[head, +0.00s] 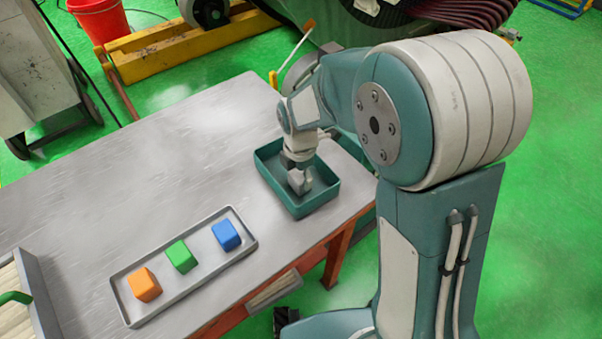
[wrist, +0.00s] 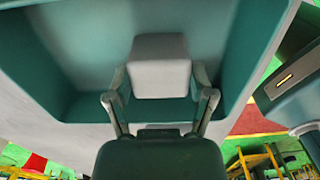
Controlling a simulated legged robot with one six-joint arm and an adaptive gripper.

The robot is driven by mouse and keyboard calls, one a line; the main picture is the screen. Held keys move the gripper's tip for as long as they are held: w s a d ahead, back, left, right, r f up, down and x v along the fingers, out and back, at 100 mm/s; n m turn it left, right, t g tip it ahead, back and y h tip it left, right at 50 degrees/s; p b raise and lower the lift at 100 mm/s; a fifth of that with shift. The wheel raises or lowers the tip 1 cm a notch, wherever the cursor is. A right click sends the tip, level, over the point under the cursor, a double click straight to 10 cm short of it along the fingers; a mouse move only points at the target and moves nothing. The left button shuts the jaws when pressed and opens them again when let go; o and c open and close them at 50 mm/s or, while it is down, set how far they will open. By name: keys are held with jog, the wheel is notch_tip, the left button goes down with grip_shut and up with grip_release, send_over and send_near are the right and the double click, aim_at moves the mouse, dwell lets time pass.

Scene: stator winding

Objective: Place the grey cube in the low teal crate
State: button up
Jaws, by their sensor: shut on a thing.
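The low teal crate (head: 269,183) stands on the metal table near its right edge. My gripper (head: 299,183) points down into the crate. In the wrist view my gripper (wrist: 161,98) is shut on the grey cube (wrist: 161,68), with one finger on each side of it. The teal crate's inner wall and floor (wrist: 100,60) surround the cube in that view. In the head view the cube is mostly hidden by the gripper. I cannot tell whether the cube touches the crate floor.
A grey tray (head: 203,280) holds an orange cube (head: 144,285), a green cube (head: 181,256) and a blue cube (head: 226,235), left of the crate. The metal table (head: 130,190) is clear behind the tray. An open-topped box (head: 38,290) stands at the table's left.

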aim_at(302, 175)
jog(key=shift+a, duration=0.15)
jog(key=o, duration=1.1)
jog(key=shift+d, duration=0.6)
jog(key=shift+a+r, duration=0.2)
jog(key=shift+r, duration=0.1)
notch_tip(302, 175, up, 12)
jog(key=shift+f, duration=0.15)
jog(key=s+d+r+m+t, duration=0.2)
jog(key=s+d+m, duration=0.4)
jog(key=s+m, duration=0.3)
jog(key=s+d+r+m+t, duration=0.3)
jog(key=s+m, duration=0.6)
jog(key=m, duration=0.6)
jog(key=d+r, duration=0.2)
jog(key=d, duration=0.1)
